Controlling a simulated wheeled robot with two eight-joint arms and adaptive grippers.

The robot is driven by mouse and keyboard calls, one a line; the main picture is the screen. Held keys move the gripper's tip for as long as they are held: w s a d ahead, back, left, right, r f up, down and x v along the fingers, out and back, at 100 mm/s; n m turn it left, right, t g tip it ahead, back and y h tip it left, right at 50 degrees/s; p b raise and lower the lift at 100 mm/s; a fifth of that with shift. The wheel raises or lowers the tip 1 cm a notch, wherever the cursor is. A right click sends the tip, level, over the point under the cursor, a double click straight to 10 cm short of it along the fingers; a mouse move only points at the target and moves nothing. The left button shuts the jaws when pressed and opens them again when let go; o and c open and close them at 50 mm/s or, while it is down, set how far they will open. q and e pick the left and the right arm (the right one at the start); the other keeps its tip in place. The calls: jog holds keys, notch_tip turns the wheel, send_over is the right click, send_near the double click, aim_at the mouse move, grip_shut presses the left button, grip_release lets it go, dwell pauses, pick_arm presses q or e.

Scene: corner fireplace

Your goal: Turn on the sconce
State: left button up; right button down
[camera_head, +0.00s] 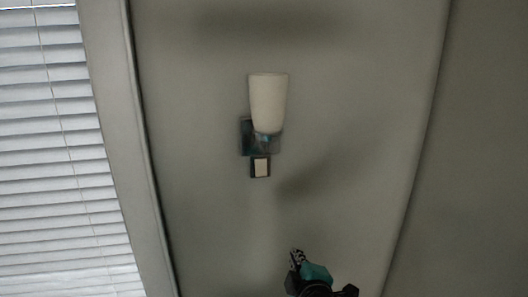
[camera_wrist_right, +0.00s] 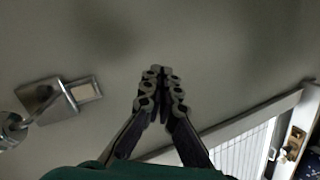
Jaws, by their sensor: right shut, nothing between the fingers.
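The sconce (camera_head: 268,102) is on the wall in the head view, with a pale upright shade and a shiny metal bracket. A small switch (camera_head: 261,167) with a light face and dark frame sits just below the bracket. The shade looks unlit. My right gripper (camera_head: 296,256) is below and to the right of the switch, apart from it. In the right wrist view, the gripper (camera_wrist_right: 160,75) is shut and empty in front of bare wall. The switch (camera_wrist_right: 86,91) and the metal bracket (camera_wrist_right: 45,100) show to its left. My left gripper is not in view.
A window with white blinds (camera_head: 55,150) and its pale frame (camera_head: 115,130) are left of the sconce. The wall (camera_head: 350,110) around the sconce is bare. A wall corner runs down the right side. The wrist view shows a frame (camera_wrist_right: 250,120) at lower right.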

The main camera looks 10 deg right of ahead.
aim_at(262, 175)
pick_arm(q)
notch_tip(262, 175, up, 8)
jog(key=p, duration=0.6)
pick_arm(e)
jog(key=w+a+r+n+t+y, duration=0.1)
jog(key=a+r+n, duration=0.1)
jog(key=r, duration=0.5)
jog(key=w+a+r+n+t, duration=0.1)
jog(key=a+r+n, duration=0.1)
jog(key=r+n, duration=0.2)
notch_tip(262, 175, up, 4)
jog(key=shift+w+f+y, duration=0.15)
jog(key=shift+w+y, duration=0.2)
jog(key=shift+y, duration=0.05)
jog(key=shift+w+a, duration=0.1)
pick_arm(q)
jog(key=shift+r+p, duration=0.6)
jog(key=shift+p, duration=0.1)
pick_arm(e)
jog(key=w, duration=0.4)
jog(key=w+f, duration=0.1)
jog(key=w, duration=0.8)
jog(key=shift+w+a+f, duration=0.2)
jog(key=shift+w+f, duration=0.15)
jog(key=shift+f, duration=0.05)
